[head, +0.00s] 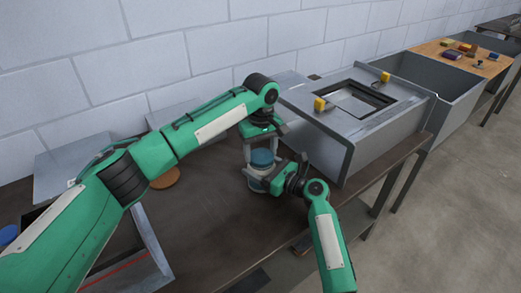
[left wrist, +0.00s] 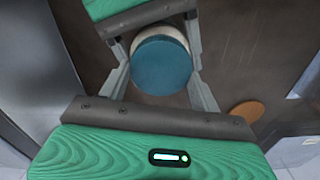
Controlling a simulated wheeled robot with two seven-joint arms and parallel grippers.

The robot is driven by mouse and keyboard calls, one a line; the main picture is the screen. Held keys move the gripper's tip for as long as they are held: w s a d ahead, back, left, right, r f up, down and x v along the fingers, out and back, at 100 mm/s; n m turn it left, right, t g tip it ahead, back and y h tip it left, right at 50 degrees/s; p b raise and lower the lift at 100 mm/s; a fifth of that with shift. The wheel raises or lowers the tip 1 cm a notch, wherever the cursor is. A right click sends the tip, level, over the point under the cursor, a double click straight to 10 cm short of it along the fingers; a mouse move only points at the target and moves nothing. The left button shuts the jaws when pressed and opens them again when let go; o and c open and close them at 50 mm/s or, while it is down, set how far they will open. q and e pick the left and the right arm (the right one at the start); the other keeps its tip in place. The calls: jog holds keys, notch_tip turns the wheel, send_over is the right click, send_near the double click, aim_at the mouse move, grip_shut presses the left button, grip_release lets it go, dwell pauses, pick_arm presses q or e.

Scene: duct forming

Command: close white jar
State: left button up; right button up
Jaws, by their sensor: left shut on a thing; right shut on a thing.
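The white jar (head: 256,182) stands on the dark table, with a blue lid (head: 262,158) at its top. The white rim of the jar (left wrist: 158,33) also shows behind the blue lid (left wrist: 161,66) in the left wrist view. My left gripper (head: 262,150) reaches down from above and is shut on the blue lid, one finger on each side. My right gripper (head: 262,178) comes in from the right, low down, and is shut on the white jar's body. Whether the lid sits fully on the jar is hard to tell.
A grey metal box (head: 350,133) with yellow blocks and a framed opening stands right of the jar. An open grey bin (head: 420,85) is beyond it. A round brown disc (head: 166,178) lies on the table to the left. The table front is mostly clear.

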pick_arm(q)
jog(key=m, duration=0.4)
jog(key=shift+d+m, duration=0.1)
jog(key=shift+m, duration=0.3)
jog(key=m, duration=0.2)
jog(key=shift+m, duration=0.4)
jog(key=m, duration=0.6)
jog(key=shift+d, duration=0.2)
jog(key=m, duration=0.6)
jog(key=shift+s+m, duration=0.15)
jog(key=shift+m, duration=0.15)
jog(key=m, duration=0.6)
jog(key=shift+s, duration=0.15)
jog(key=m, duration=0.6)
jog(key=shift+s+a+m, duration=0.1)
jog(key=shift+m, duration=0.2)
jog(key=m, duration=0.6)
jog(key=shift+a, duration=0.15)
jog(key=m, duration=0.6)
jog(key=shift+a+m, duration=0.1)
jog(key=shift+m, duration=0.2)
jog(key=m, duration=0.3)
jog(key=shift+r, duration=0.1)
jog(key=shift+m, duration=1.1)
